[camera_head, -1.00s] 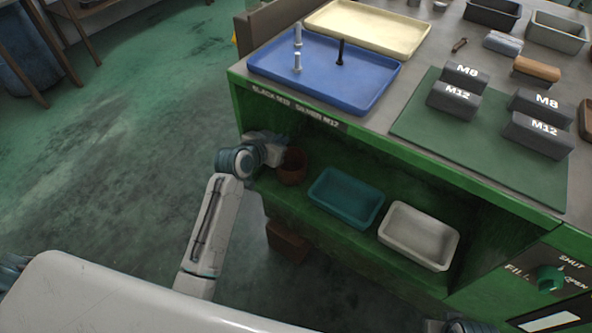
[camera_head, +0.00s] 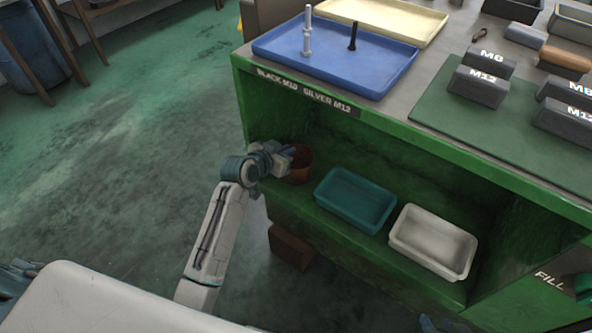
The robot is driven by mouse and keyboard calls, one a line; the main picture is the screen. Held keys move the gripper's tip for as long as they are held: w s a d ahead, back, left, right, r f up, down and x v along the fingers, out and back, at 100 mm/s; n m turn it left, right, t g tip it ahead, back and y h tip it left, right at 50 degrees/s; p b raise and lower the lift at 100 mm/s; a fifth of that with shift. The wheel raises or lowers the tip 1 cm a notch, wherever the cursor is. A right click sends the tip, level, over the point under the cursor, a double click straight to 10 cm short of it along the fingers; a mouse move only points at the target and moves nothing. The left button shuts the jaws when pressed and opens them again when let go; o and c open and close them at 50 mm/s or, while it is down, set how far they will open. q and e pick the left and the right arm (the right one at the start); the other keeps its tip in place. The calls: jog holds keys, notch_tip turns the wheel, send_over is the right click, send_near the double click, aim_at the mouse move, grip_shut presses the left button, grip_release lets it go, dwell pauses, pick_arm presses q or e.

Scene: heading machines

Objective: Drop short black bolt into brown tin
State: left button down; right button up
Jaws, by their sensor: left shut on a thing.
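The brown tin (camera_head: 301,168) stands at the left end of the green cabinet's open shelf. My left gripper (camera_head: 287,156) is at the tin's left rim, its fingertips by the tin's mouth. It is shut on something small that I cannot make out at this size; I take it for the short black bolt. Whether the fingers touch the tin I cannot tell. Another black bolt (camera_head: 353,37) stands upright in the blue tray (camera_head: 377,72) on the cabinet top. My right gripper is not clearly in view.
A teal bin (camera_head: 352,205) and a white bin (camera_head: 430,245) stand right of the tin on the shelf. A cream tray (camera_head: 405,20) lies behind. The shelf's upper panel overhangs the gripper.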

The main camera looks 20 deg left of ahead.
pick_arm(q)
jog(key=shift+f, duration=0.2)
pick_arm(e)
jog(key=shift+w+a+f+t, duration=0.1)
jog(key=shift+w+t, duration=0.05)
jog(key=shift+t, duration=0.15)
pick_arm(q)
jog(key=c, duration=1.5)
grip_release()
